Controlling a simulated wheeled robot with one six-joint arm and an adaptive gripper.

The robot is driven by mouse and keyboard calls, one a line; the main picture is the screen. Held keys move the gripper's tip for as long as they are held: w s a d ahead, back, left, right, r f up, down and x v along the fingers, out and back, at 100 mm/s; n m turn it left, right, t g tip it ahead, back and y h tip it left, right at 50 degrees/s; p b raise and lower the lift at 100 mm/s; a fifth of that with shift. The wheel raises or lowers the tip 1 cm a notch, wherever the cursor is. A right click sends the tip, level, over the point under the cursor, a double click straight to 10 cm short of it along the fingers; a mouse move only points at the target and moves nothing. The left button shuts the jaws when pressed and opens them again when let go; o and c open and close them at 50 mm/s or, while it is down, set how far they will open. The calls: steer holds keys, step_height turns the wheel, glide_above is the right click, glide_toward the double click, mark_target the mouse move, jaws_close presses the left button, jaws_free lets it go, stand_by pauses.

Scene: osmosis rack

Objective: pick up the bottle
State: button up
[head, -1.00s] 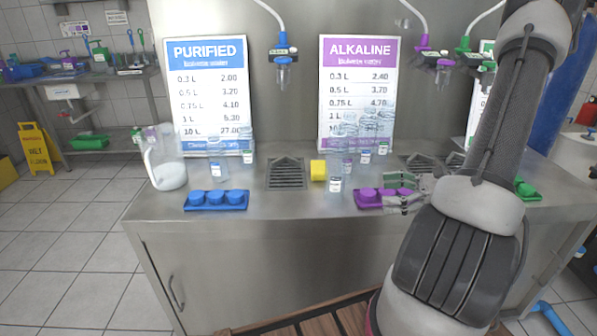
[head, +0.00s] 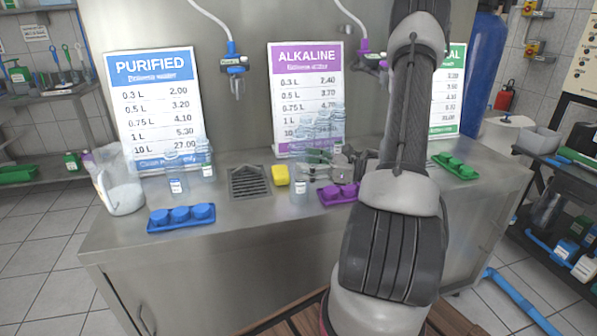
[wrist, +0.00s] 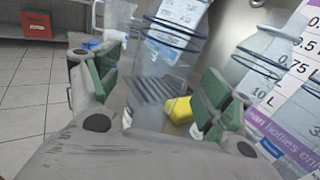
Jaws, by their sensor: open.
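Several clear bottles stand on the steel counter. In the wrist view, a clear bottle with dark blue rings (wrist: 165,50) stands between my gripper's (wrist: 160,75) two green-padded fingers, which are open. Whether the pads touch it I cannot tell. Another ringed clear bottle (wrist: 262,48) is to its right, outside the fingers. In the head view, my gripper (head: 338,165) is beside a cluster of clear bottles (head: 318,128) before the ALKALINE sign. A small clear bottle with a white label (head: 300,184) stands at the front. My arm hides part of the counter.
A yellow sponge (head: 281,175) lies beside the drain grate (head: 248,181). A purple cap tray (head: 338,194) is just in front of my gripper, a blue cap tray (head: 181,217) at left, a green one (head: 456,166) at right. A white jug (head: 120,190) stands at the left end.

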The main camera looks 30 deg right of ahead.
steer(key=shift+x, duration=1.05)
steer(key=shift+c, duration=0.3)
steer(key=c, duration=0.9)
steer(key=shift+r, duration=0.1)
